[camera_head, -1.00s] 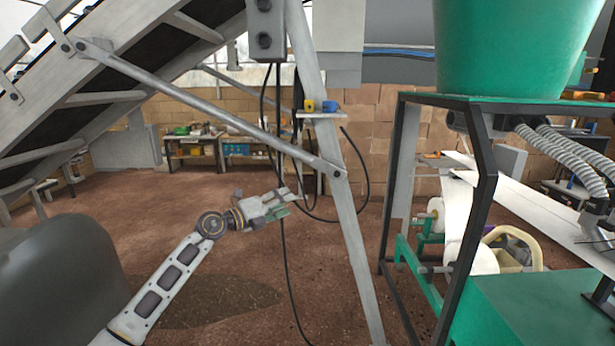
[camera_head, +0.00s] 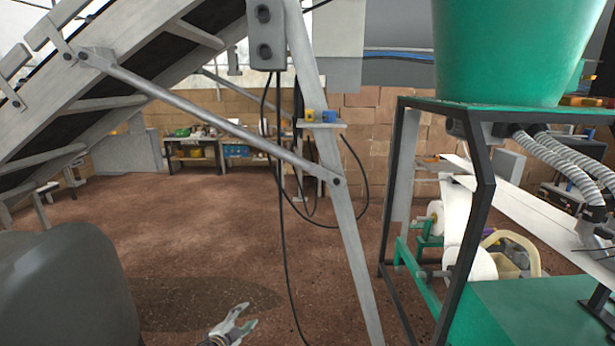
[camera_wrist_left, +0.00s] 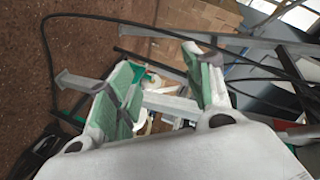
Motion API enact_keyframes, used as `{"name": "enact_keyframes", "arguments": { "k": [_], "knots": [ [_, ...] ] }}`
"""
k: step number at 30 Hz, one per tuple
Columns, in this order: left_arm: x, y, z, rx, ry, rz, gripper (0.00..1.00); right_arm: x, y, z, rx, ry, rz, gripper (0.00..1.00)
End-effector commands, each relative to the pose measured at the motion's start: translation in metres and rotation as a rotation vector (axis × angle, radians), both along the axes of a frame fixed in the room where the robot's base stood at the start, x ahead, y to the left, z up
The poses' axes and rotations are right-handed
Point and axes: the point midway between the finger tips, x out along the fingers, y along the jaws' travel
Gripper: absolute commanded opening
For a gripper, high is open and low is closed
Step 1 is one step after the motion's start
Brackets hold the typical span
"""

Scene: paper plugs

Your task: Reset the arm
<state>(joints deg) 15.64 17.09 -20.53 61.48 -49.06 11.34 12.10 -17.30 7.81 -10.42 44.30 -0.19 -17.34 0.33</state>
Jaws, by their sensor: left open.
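My left gripper (camera_head: 240,323) shows at the bottom edge of the head view, low over the brown floor, with most of its arm out of frame. Its fingers are apart and nothing is between them. In the left wrist view the gripper (camera_wrist_left: 160,85) has two green-padded fingers spread wide, with only background machinery behind the gap. My right gripper is in neither view.
A grey slanted post (camera_head: 345,240) and hanging black cables stand right of the gripper. A black-framed machine (camera_head: 478,230) with a green hopper (camera_head: 505,50) is at right. A conveyor (camera_head: 110,95) rises at upper left. A dark rounded body (camera_head: 65,285) is at lower left. Open floor (camera_head: 190,230) lies between.

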Motion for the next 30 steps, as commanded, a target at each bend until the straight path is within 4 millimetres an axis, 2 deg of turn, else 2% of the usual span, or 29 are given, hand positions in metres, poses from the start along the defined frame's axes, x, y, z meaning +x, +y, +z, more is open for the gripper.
{"name": "enact_keyframes", "arguments": {
  "k": [1,3,8,15,23,30],
  "knots": [
    [-0.012,0.007,-0.021,-0.019,0.043,0.032,0.51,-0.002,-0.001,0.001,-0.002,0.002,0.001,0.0],
    [-0.029,0.016,-0.048,-0.045,0.097,0.075,0.51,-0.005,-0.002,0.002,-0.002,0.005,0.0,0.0],
    [-0.07,0.035,-0.107,-0.093,0.218,0.171,0.51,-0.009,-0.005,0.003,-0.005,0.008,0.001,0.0],
    [-0.144,0.059,-0.186,-0.151,0.395,0.31,0.51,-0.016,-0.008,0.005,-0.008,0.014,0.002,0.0],
    [-0.236,0.08,-0.26,-0.197,0.583,0.457,0.51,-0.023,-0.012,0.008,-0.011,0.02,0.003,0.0],
    [-0.332,0.093,-0.315,-0.231,0.755,0.588,0.51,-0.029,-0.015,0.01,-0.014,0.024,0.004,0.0]
  ]
}}
